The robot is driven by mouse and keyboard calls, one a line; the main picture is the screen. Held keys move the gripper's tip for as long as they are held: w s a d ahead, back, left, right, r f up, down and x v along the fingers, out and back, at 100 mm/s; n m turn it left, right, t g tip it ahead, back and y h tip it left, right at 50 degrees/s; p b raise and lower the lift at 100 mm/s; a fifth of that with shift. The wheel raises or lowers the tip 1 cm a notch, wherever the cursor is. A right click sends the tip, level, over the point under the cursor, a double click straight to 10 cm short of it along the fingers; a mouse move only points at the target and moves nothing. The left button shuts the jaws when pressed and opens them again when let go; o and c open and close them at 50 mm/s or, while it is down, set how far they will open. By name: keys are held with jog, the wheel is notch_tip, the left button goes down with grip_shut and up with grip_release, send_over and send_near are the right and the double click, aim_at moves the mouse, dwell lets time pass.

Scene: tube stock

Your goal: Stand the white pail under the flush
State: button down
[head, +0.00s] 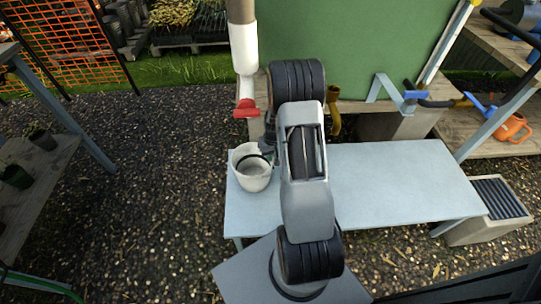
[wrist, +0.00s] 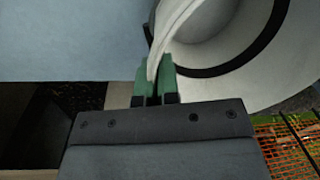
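The white pail (head: 250,180) is at the left end of the pale blue table in the head view, with a dark band or handle across its mouth. A white pipe with a red lever (head: 246,110), which looks like the flush, hangs behind the pail and shows just above it in the picture. My gripper (head: 268,148) is at the pail's right rear side, partly hidden by my arm. In the wrist view, the green fingertips (wrist: 155,80) close on either side of the wall of the pail (wrist: 222,60). I cannot tell whether the pail's base touches the table.
The pale blue table (head: 400,180) is clear to the right of my arm. A green panel (head: 350,45) stands behind it, with a yellow-brown spout (head: 334,108) below. An orange watering can (head: 513,128) is on a right-hand bench. A planter bench (head: 40,170) stands left, across gravel.

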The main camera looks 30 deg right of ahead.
jog(key=shift+f, duration=0.25)
dwell(0.5)
jog(key=c, duration=1.8)
grip_release()
jog(key=o, duration=0.5)
jog(key=shift+o, duration=0.2)
notch_tip(320, 180, up, 14)
jog(key=d+p, duration=0.1)
jog(key=p, duration=0.2)
jog(key=shift+s+d+f+p, duration=0.15)
jog(key=shift+d+p, duration=0.05)
jog(key=shift+p, duration=0.1)
